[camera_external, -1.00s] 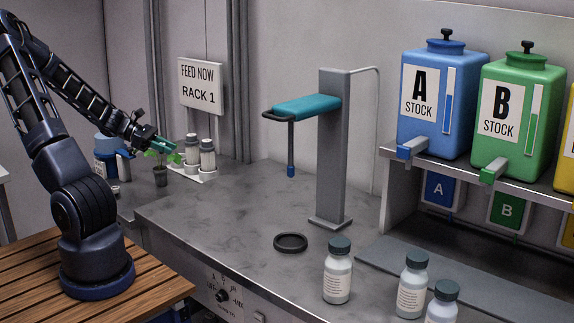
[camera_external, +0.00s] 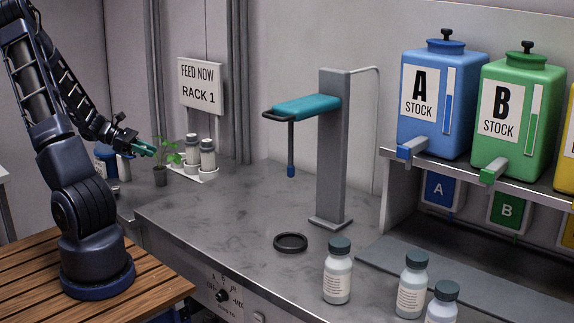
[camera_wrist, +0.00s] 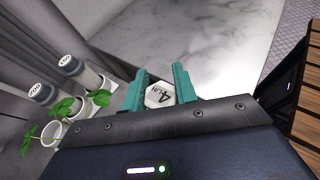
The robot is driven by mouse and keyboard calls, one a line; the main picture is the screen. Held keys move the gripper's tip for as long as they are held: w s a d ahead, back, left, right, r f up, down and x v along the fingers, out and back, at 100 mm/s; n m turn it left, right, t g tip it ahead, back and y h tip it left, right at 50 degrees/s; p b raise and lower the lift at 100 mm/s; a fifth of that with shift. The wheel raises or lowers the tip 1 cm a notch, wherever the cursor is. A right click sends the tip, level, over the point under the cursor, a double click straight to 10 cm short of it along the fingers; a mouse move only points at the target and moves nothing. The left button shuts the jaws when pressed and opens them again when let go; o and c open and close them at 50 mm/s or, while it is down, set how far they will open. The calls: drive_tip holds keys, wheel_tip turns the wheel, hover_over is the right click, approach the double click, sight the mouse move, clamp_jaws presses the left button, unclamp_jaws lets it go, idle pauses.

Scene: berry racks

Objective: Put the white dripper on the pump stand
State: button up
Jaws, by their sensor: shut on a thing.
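The white dripper (camera_wrist: 158,96), a hexagonal piece marked "4 L/H", sits between the teal fingers of my gripper (camera_wrist: 159,90) in the wrist view. My gripper is shut on it. In the external view my gripper (camera_external: 142,149) is at the left, just left of a small potted plant, and the dripper cannot be made out there. A grey upright stand (camera_external: 333,150) with a teal top arm (camera_external: 306,105) and a blue-tipped rod stands mid-counter, well to the right of my gripper. I take it for the pump stand, but no label shows.
A potted plant (camera_external: 160,172) and a white rack (camera_external: 205,176) with two capped bottles are close to my gripper. A black ring (camera_external: 290,242) lies before the stand. Several capped bottles (camera_external: 338,275) line the front right. Stock tanks (camera_external: 436,95) stand right. The counter's middle is clear.

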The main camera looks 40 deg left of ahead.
sight(152, 199)
drive_tip(key=shift+r, duration=0.15)
drive_tip(key=shift+a+r, duration=0.2)
drive_tip(key=shift+r, duration=0.4)
wheel_tip(152, 199, down, 20)
drive_tip(key=shift+r, duration=0.1)
idle(0.8)
drive_tip(key=o, duration=0.9)
drive_tip(key=shift+o, duration=0.2)
